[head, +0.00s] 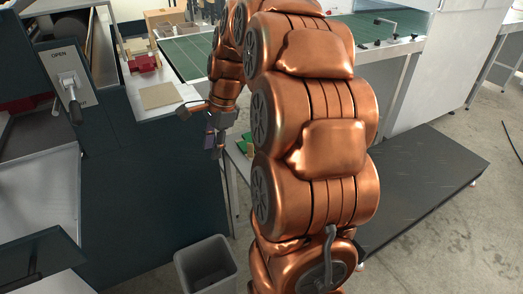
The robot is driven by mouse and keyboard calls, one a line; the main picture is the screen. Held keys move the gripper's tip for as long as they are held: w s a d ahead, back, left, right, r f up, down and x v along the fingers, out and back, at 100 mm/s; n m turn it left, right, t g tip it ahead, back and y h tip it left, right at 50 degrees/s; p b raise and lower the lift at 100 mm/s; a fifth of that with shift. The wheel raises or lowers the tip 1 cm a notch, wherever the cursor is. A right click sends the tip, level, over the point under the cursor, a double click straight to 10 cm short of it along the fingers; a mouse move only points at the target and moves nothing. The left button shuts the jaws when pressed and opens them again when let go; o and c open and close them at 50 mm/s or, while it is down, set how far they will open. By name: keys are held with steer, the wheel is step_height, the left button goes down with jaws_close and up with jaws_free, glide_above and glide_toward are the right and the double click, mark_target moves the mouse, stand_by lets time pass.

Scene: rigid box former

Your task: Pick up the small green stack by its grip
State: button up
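A small green thing, likely the green stack (243,144), lies on a low light-coloured surface just right of my gripper. My copper arm covers part of it, and I cannot make out its grip. My gripper (214,143) hangs with its dark fingers pointing down, to the left of the green thing. A gap between them and the green thing shows in this view. The fingers are too small and dark to tell whether they are open or shut.
A grey bin (206,266) stands on the floor in front. A machine with an "OPEN" lever (69,92) is at left. A tan board (159,96) lies on the bench behind. A green mat (187,55) and a low dark platform (420,180) lie behind and right.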

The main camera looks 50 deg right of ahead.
steer(key=w+d+f+m+t+b, duration=0.1)
steer(key=d+f+m+b, duration=0.15)
steer(key=d, duration=0.35)
steer(key=w+d+f+m+b, duration=0.1)
steer(key=w+d+f+m, duration=0.2)
steer(key=d, duration=0.4)
steer(key=m+t+b, duration=0.1)
steer(key=m, duration=0.4)
glide_above(251, 144)
steer(key=s+d, duration=0.1)
steer(key=s, duration=0.2)
step_height(251, 144, down, 3)
steer(key=shift+h, duration=0.3)
steer(key=x, duration=0.7)
steer(key=shift+w+d+r+b, duration=0.15)
steer(key=shift+w+b, duration=0.2)
jaws_close()
steer(key=shift+r, duration=0.1)
